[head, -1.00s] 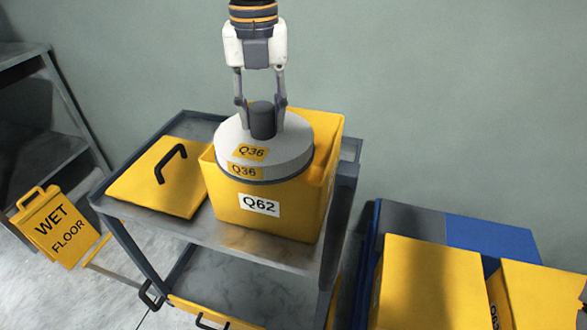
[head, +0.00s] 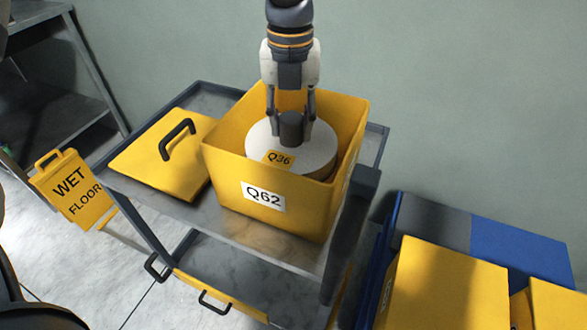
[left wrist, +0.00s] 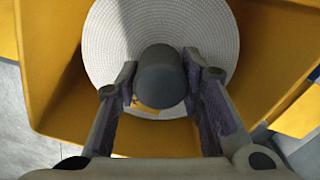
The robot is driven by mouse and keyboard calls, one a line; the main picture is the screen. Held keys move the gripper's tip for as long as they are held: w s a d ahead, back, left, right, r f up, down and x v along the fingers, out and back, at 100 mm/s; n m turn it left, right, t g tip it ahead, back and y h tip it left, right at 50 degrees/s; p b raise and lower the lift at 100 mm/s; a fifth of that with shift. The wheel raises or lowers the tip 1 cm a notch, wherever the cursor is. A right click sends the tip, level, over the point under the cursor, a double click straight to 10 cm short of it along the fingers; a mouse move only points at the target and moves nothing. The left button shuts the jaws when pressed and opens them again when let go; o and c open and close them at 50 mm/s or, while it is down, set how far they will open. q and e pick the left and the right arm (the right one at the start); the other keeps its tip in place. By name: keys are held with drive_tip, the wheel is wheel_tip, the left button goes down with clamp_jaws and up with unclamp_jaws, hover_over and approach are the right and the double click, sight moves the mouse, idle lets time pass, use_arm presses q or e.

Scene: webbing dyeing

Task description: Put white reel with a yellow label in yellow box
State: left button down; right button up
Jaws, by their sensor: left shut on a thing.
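The white reel (head: 309,160) with a yellow label reading Q36 is inside the yellow box (head: 225,178) marked Q62. The box stands open on the grey cart, and its front wall hides the reel's lower part. My left gripper (head: 291,128) points down and is shut on the dark knob at the reel's centre. In the left wrist view the gripper fingers (left wrist: 160,85) close on the knob from both sides, the reel's white face (left wrist: 115,50) lies below, and the yellow box walls (left wrist: 50,70) surround it. I cannot tell whether the reel touches the box floor. My right gripper is not in view.
A yellow lid (head: 165,160) with a black handle lies on the cart (head: 218,222) left of the box. A wet floor sign (head: 72,190) stands at the left. More yellow boxes (head: 450,285) sit in a blue container (head: 520,250) at the lower right.

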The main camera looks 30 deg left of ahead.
sight(292, 152)
use_arm(q)
wheel_tip(292, 152, down, 8)
drive_tip(key=shift+r, duration=0.25)
drive_tip(key=shift+f, duration=0.15)
drive_tip(key=c, duration=1.1)
unclamp_jaws()
wheel_tip(292, 152, up, 12)
drive_tip(key=shift+r, duration=0.1)
